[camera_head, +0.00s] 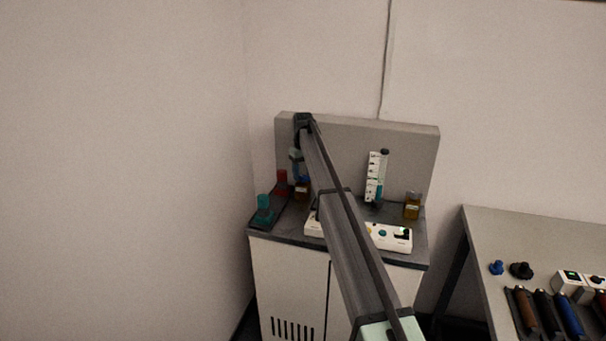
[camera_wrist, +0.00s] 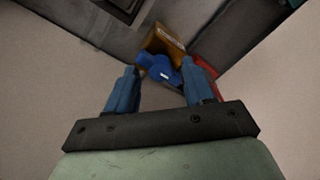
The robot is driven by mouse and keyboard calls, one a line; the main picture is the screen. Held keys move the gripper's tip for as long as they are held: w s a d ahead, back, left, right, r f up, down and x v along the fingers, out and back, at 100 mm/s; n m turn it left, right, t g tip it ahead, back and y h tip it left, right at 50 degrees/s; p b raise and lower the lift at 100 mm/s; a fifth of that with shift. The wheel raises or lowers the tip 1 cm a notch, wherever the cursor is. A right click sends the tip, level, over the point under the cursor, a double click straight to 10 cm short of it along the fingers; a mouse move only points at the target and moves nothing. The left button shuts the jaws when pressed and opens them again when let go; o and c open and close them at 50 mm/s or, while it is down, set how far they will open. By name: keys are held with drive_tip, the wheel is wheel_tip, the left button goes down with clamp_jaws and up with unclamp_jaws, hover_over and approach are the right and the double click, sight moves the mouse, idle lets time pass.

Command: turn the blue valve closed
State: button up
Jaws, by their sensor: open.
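The blue valve (camera_wrist: 157,70) shows in the wrist view just beyond the fingertips, between them in the picture. I cannot tell whether the fingers touch it. My gripper (camera_wrist: 160,66) is open, with one blue finger on either side of the valve and nothing held. In the head view my gripper (camera_head: 296,163) hangs at the back left of the cabinet top, in front of the grey back panel. There the valve is small and largely hidden near the fingers.
An amber bottle (camera_wrist: 166,40) stands close to the valve, with a red object (camera_wrist: 208,73) beside it. A bench (camera_head: 480,235) is at the right.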

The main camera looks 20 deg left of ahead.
sight(303, 176)
wheel_tip(303, 176, up, 14)
drive_tip(key=shift+f, duration=0.25)
idle(0.4)
